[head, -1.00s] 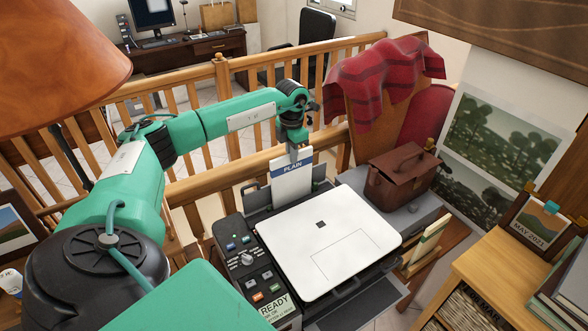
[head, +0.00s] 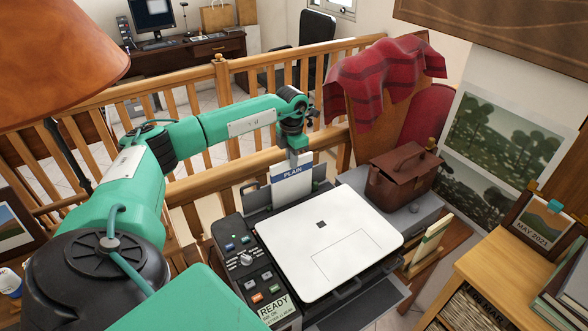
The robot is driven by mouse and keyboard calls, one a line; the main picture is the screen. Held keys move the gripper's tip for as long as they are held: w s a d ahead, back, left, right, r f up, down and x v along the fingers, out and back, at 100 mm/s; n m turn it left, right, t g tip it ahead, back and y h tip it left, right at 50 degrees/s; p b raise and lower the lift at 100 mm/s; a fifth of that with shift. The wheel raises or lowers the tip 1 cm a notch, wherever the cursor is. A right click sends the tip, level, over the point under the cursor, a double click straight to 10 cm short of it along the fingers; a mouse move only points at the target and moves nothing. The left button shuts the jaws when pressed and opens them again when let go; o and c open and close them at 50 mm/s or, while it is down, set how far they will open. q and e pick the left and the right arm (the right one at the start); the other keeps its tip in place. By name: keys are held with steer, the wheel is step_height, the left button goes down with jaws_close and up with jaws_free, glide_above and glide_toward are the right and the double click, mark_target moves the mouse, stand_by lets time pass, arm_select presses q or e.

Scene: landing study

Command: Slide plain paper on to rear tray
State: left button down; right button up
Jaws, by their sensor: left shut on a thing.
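The plain paper (head: 291,189) is a white upright pack with a blue band reading "PLAIN". It stands at the rear of the printer (head: 329,246), in front of or in the dark rear tray (head: 256,199); I cannot tell how far it is seated. My left gripper (head: 293,158) is shut on its top edge from above. The paper's lower end is hidden behind the printer's white lid. The control panel at the printer's left has a small display reading "READY". My right gripper is not in view.
A wooden railing (head: 220,102) runs close behind the printer. A red blanket (head: 384,78) hangs behind the bag. An orange lampshade (head: 55,60) fills the upper left.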

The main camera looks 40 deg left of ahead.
arm_select(q)
steer(key=shift+f+b, duration=0.7)
steer(key=shift+f, duration=0.45)
stand_by(0.5)
steer(key=c, duration=1.4)
jaws_free()
step_height(320, 180, up, 14)
steer(key=b, duration=0.4)
steer(key=shift+f, duration=0.2)
